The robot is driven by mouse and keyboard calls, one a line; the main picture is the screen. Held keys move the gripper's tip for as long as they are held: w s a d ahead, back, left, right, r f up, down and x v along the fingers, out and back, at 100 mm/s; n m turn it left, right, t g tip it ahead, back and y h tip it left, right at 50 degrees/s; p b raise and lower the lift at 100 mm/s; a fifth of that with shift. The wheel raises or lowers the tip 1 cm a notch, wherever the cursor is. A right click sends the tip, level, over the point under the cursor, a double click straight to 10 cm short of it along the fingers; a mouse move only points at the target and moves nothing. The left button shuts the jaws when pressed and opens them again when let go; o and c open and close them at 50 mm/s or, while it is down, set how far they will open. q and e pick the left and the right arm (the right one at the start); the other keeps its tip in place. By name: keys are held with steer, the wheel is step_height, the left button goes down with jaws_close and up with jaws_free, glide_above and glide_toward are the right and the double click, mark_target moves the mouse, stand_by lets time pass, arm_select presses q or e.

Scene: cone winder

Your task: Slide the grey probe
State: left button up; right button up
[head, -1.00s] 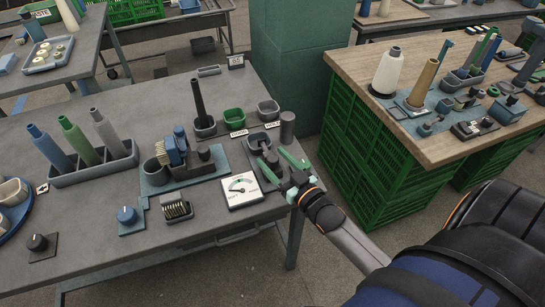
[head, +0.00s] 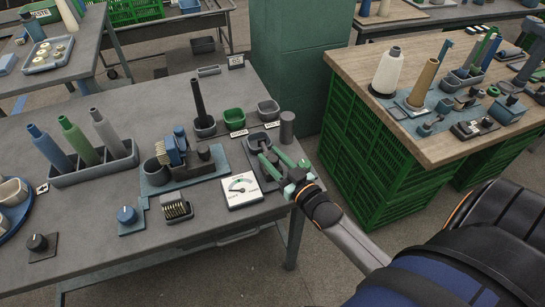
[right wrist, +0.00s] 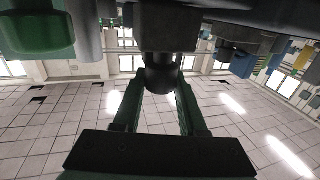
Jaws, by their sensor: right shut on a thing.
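My right gripper (head: 270,154) reaches in over the right front of the grey bench, its green fingers on either side of a small grey part. In the right wrist view the fingers (right wrist: 160,90) are shut on the dark rounded end of the grey probe (right wrist: 160,72), which hangs below a dark block. In the head view the probe is mostly hidden by the fingers, at a grey tray-like fixture (head: 253,153). My left gripper is not in view.
A grey cylinder (head: 287,126) stands close behind the gripper. Green (head: 234,119) and grey (head: 268,109) bins are farther back. A blue fixture (head: 182,170) and a brush-like block (head: 175,208) lie to the left.

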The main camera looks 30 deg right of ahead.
jaws_close()
stand_by(0.7)
steer(key=shift+s+a+r+p, duration=0.15)
steer(key=shift+s+p, duration=0.25)
steer(key=shift+s, duration=0.2)
steer(key=shift+s+a+f+p, duration=0.15)
steer(key=shift+s+p, duration=0.25)
steer(key=shift+s, duration=0.2)
steer(key=shift+s+a, duration=0.1)
steer(key=shift+s, duration=0.3)
steer(key=shift+f, duration=0.1)
steer(key=o, duration=1)
jaws_free()
